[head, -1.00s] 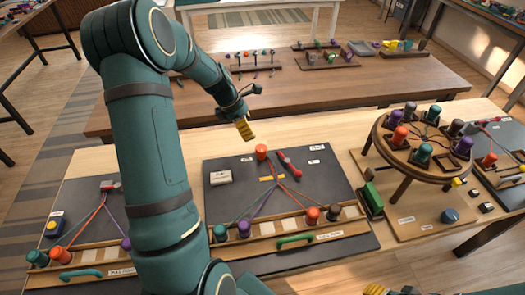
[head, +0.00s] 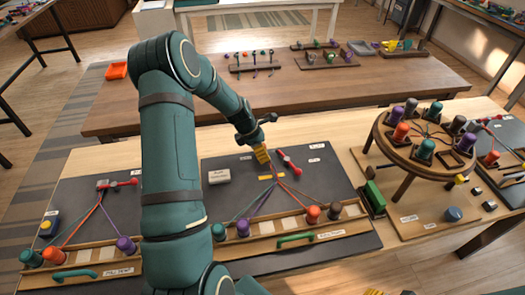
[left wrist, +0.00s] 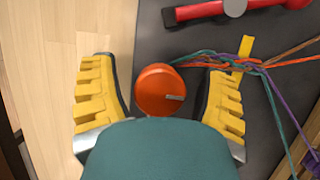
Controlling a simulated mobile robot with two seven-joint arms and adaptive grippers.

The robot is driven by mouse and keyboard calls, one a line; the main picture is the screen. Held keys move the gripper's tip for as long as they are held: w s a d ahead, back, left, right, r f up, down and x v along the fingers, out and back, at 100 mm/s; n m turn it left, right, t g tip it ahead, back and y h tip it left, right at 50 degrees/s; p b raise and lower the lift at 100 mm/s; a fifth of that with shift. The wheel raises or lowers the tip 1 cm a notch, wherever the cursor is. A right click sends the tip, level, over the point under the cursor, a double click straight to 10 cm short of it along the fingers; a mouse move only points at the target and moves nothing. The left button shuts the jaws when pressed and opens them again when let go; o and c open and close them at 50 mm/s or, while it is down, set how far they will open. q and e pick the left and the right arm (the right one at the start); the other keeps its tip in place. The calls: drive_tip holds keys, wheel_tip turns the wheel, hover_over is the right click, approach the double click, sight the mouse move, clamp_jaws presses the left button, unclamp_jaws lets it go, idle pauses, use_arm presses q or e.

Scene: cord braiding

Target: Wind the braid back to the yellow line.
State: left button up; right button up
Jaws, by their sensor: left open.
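My left gripper (head: 262,156) is over the far edge of the middle dark board (head: 225,193). In the left wrist view its yellow fingers (left wrist: 160,78) are open, one on each side of an orange round knob (left wrist: 160,86). The gripper hides the knob in the head view. The braid (left wrist: 212,57) runs from beside the knob past the right finger to the yellow line (left wrist: 245,47), which also shows in the head view (head: 266,178). Coloured cords (head: 262,200) fan out from there. A sliver of my right gripper (head: 374,292) shows at the bottom edge; its jaws are cut off.
Several coloured bobbins and a green handle (head: 295,238) line the near edge. A round braiding stand (head: 420,140) rises at right.

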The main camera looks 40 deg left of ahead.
use_arm(q)
drive_tip(key=shift+f, duration=0.15)
drive_tip(key=c, duration=1.2)
